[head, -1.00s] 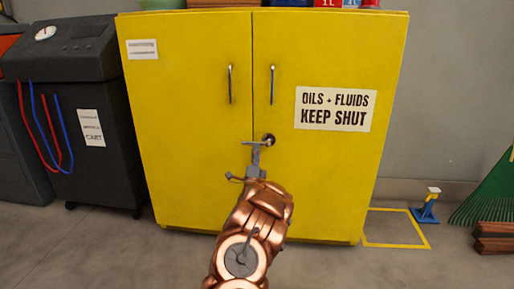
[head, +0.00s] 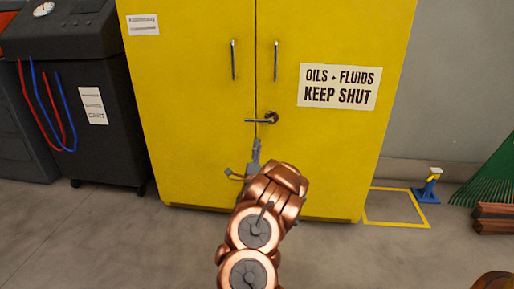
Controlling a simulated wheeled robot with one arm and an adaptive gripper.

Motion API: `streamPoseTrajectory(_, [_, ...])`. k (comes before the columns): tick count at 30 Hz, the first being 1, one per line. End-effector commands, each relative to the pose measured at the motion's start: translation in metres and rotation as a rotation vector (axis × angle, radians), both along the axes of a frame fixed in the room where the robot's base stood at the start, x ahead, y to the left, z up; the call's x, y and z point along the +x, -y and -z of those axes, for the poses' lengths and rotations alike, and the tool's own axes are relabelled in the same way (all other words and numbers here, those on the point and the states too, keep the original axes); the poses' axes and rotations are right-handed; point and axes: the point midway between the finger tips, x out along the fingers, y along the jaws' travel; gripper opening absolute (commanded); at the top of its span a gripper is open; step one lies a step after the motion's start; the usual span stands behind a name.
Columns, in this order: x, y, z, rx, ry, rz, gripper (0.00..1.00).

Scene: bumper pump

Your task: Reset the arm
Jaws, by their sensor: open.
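My copper-coloured arm reaches up from the bottom middle of the head view. My gripper (head: 248,160) is open and empty, in front of the lower part of the yellow cabinet (head: 195,100). A latch handle (head: 259,121) on the cabinet lies level across the seam between the two doors, a little above my gripper's fingertips. A gap shows between the fingertips and the handle. Both cabinet doors are shut.
A dark cart (head: 95,140) with red and blue hoses stands at the left. A blue jack-like stand (head: 427,188) sits by a yellow floor outline (head: 395,224) at the right. A green rake head (head: 488,178) and wooden blocks (head: 492,218) are farther right. The floor in front is clear.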

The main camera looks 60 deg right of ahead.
Motion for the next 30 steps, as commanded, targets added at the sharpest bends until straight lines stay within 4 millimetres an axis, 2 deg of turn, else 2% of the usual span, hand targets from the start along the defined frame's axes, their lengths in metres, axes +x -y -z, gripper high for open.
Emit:
streamPoseTrajectory(11, [0.000,0.000,0.000,0.000,0.000,-0.001,0.42])
streamPoseTrajectory(14, [0.006,-0.002,-0.005,0.006,-0.009,-0.010,0.42])
streamPoseTrajectory(17, [0.027,-0.011,-0.023,0.026,-0.046,-0.045,0.42])
streamPoseTrajectory(20, [0.066,-0.031,-0.049,0.065,-0.128,-0.111,0.42])
streamPoseTrajectory(24, [0.125,-0.076,-0.085,0.118,-0.293,-0.233,0.42])
streamPoseTrajectory(26, [0.147,-0.098,-0.100,0.131,-0.367,-0.284,0.42])
streamPoseTrajectory(30, [0.187,-0.157,-0.132,0.141,-0.549,-0.407,0.42])
